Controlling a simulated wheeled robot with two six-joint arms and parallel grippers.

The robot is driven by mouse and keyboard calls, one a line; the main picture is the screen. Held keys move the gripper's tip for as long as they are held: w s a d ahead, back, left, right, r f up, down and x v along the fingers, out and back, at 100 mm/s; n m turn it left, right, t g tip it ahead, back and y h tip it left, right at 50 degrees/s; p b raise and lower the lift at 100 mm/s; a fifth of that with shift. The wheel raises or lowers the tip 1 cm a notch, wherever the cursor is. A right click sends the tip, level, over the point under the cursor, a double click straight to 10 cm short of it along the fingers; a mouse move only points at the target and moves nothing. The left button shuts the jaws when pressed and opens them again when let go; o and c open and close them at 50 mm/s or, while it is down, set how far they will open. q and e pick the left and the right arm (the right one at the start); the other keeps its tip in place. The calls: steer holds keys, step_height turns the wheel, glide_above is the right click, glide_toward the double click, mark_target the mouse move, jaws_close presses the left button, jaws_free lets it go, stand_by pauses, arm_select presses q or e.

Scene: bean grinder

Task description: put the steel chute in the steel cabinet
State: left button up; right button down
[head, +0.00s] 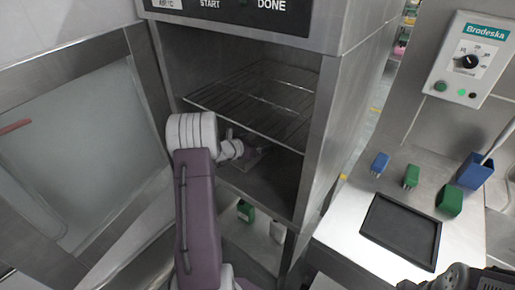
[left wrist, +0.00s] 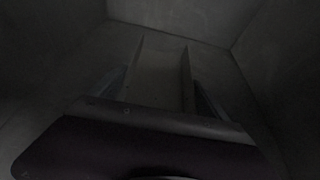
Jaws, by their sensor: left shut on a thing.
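The steel cabinet (head: 328,130) stands open in the head view, its glass-paned door (head: 70,140) swung to the left. My left arm reaches inside, and its gripper (head: 243,150) is below the wire rack, shut on the steel chute (head: 254,159). In the dark left wrist view the chute (left wrist: 160,78) is a channel with raised side walls, pointing away between the fingers (left wrist: 160,100). Whether it touches the cabinet floor I cannot tell. A dark part of my right arm shows at the bottom right; its jaws cannot be made out.
A wire rack (head: 260,100) spans the cabinet just above my left gripper. To the right, a steel counter (head: 345,215) holds a black tray (head: 401,231), a blue block (head: 380,163), green blocks (head: 411,176) and a blue container (head: 474,171). A control box (head: 468,60) is above.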

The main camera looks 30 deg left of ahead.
arm_select(q)
step_height(320, 180, down, 3)
steer(key=shift+f, duration=0.2)
steer(key=shift+b, duration=0.35)
steer(key=shift+f, duration=0.15)
steer(key=o, duration=1.8)
